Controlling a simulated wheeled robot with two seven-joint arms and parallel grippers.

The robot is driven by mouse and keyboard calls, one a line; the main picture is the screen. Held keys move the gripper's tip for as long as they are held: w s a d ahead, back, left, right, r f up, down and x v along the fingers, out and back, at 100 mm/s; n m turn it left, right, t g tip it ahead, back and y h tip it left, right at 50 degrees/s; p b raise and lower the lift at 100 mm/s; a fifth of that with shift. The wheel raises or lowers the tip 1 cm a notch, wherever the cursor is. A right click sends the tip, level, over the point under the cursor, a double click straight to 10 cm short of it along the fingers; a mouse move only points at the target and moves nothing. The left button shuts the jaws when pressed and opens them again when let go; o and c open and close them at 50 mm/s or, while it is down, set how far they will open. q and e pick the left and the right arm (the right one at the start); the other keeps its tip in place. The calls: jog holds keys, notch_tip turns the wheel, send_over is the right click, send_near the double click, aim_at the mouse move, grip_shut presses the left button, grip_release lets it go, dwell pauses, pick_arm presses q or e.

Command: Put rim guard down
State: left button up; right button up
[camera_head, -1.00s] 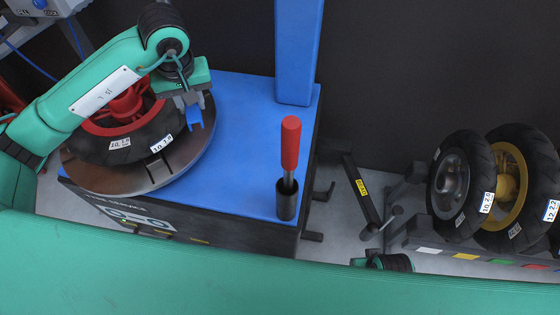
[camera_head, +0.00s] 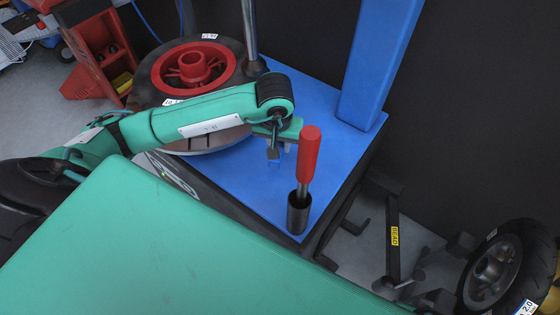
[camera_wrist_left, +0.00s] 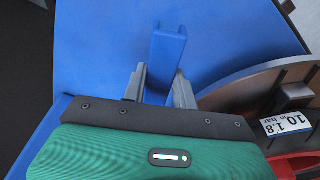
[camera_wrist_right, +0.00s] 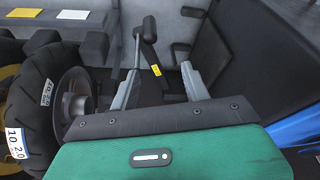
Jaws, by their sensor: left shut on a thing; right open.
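The rim guard is a small blue channel-shaped piece (camera_wrist_left: 166,62). My left gripper (camera_wrist_left: 158,85) is shut on it, with one grey finger on each side. In the head view my left gripper (camera_head: 275,151) is over the blue machine top (camera_head: 330,150), between the wheel and the red-handled tool. The guard is small there and blends with the blue top; I cannot tell whether it touches the surface. My right gripper (camera_wrist_right: 160,72) is open and empty, pointing at the floor by a black pedal lever.
A tire with a red rim (camera_head: 197,66) lies on the round turntable (camera_head: 215,142). A red-handled tool (camera_head: 309,155) stands in a black cup (camera_head: 298,213) at the top's near corner. A blue column (camera_head: 380,60) rises at the back. Wheels (camera_head: 495,270) stand at the right.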

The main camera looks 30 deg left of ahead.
pick_arm(q)
notch_tip(320, 180, down, 8)
jog(key=shift+r, duration=0.1)
jog(key=shift+f, duration=0.25)
pick_arm(e)
jog(key=shift+s+r, duration=0.1)
jog(key=shift+r, duration=0.6)
pick_arm(q)
jog(key=shift+f+b, duration=0.1)
jog(key=shift+b, duration=0.25)
pick_arm(e)
jog(key=shift+f, duration=0.15)
pick_arm(q)
jog(key=o, duration=0.9)
jog(key=shift+o, duration=0.2)
pick_arm(e)
jog(key=shift+r, duration=0.4)
